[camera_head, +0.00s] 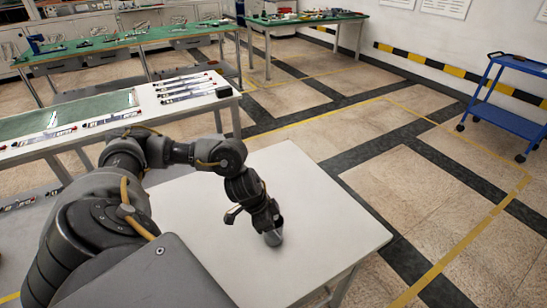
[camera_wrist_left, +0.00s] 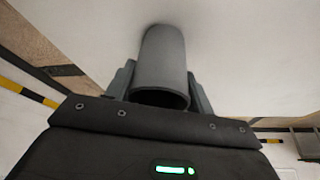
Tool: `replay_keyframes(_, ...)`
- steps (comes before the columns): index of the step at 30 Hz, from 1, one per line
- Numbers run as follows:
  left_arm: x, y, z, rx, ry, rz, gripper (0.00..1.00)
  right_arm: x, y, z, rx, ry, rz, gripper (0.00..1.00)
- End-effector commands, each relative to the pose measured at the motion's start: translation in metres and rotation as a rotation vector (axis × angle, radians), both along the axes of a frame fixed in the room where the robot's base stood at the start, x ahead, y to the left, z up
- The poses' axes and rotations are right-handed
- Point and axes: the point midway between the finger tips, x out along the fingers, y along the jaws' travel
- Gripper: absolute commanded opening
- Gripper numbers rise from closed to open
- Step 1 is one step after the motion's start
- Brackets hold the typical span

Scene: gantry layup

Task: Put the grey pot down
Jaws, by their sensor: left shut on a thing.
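The grey pot (camera_head: 273,237) is a plain cylinder at the white table (camera_head: 325,228) in the head view. My left gripper (camera_head: 266,222) is above it, pointing down, with its fingers on the pot. In the left wrist view the pot (camera_wrist_left: 165,65) stands between the two fingers of my left gripper (camera_wrist_left: 160,88), which are shut on its sides. Its open rim faces the wrist and its far end meets the white surface or is very close to it; I cannot tell if it touches. My right gripper is not in view.
The white table top is bare around the pot. A bench (camera_head: 150,106) with tools and a green mat stands at the left. Green-topped benches (camera_head: 120,41) are at the back. A blue cart (camera_head: 505,115) is at the far right.

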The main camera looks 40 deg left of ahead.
Motion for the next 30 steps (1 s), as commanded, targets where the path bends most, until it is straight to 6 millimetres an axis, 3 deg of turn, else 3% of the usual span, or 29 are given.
replay_keyframes(13,0.0004,-0.0002,-0.0088,-0.001,-0.002,0.000,0.31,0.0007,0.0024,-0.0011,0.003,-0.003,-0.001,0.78)
replay_keyframes(14,0.0003,-0.0001,-0.0089,0.000,-0.001,0.000,0.56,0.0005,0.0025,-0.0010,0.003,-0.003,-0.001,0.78)
replay_keyframes(18,0.0003,-0.0001,-0.0084,0.000,-0.001,0.000,0.74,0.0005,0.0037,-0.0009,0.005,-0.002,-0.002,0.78)
replay_keyframes(30,-0.0007,0.0017,0.0006,0.001,-0.003,0.001,0.75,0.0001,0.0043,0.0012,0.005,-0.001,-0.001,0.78)
